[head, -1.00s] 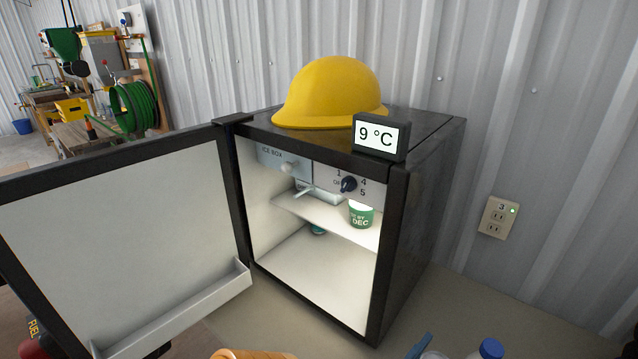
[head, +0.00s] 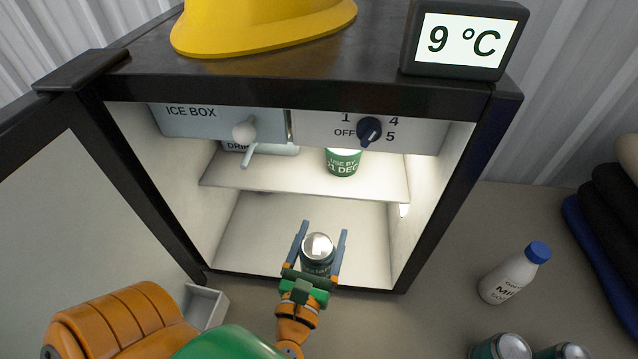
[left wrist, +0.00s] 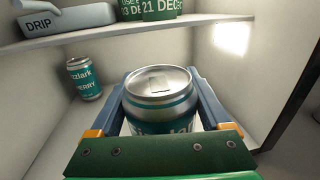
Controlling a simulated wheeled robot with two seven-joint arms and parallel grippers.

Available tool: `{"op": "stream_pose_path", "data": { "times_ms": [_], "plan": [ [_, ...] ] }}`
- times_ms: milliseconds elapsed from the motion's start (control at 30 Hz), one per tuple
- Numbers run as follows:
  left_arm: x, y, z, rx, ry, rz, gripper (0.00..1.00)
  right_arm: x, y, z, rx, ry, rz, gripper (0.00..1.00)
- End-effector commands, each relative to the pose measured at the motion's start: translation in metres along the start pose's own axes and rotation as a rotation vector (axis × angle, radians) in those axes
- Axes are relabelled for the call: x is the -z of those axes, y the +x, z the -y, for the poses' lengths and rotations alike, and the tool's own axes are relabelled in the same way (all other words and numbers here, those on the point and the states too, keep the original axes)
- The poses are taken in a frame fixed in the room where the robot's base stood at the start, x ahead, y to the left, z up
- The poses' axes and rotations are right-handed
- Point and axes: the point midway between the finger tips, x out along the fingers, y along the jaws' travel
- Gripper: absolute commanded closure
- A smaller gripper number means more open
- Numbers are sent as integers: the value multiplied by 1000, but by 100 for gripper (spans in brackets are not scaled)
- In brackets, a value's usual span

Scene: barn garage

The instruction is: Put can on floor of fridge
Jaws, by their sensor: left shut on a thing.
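My left gripper (head: 319,248) is shut on a teal and silver can (head: 318,252), which is upright between its two blue fingers at the front of the fridge's lower space. The can also shows in the left wrist view (left wrist: 160,98). The open fridge (head: 450,190) has a pale, lit floor (head: 260,240) below a shelf (head: 300,180). Whether the held can touches the floor cannot be told. Another teal can (left wrist: 84,78) stands on the fridge floor at the back left in the left wrist view. My right gripper is not in view.
A green tub (head: 343,163) and a drip tray (head: 258,148) are on or above the shelf. The fridge door (head: 60,230) stands open at left. A milk bottle (head: 513,275) and more cans (head: 502,347) are at right outside.

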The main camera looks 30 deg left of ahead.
Motion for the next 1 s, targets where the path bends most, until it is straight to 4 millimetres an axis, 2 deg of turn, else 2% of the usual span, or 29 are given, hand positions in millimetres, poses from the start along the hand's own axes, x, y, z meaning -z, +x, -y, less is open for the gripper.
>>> {"op": "stream_pose_path", "data": {
  "times_ms": [33,200,333,433,600,800,967,1000],
  "plan": [
    [-9,18,0,-3,0,7,100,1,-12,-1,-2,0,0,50],
    [-5,79,0,-2,0,4,100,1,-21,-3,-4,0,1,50],
    [-1,108,0,0,0,1,100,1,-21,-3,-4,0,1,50],
    [5,116,0,0,0,0,100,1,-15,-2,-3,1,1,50],
    [41,116,0,1,3,-1,100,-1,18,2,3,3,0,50],
    [35,116,0,0,2,0,100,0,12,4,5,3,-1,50],
    [40,116,0,0,2,1,100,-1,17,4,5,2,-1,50],
    [38,116,0,1,2,0,8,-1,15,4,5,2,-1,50]
  ]
}}
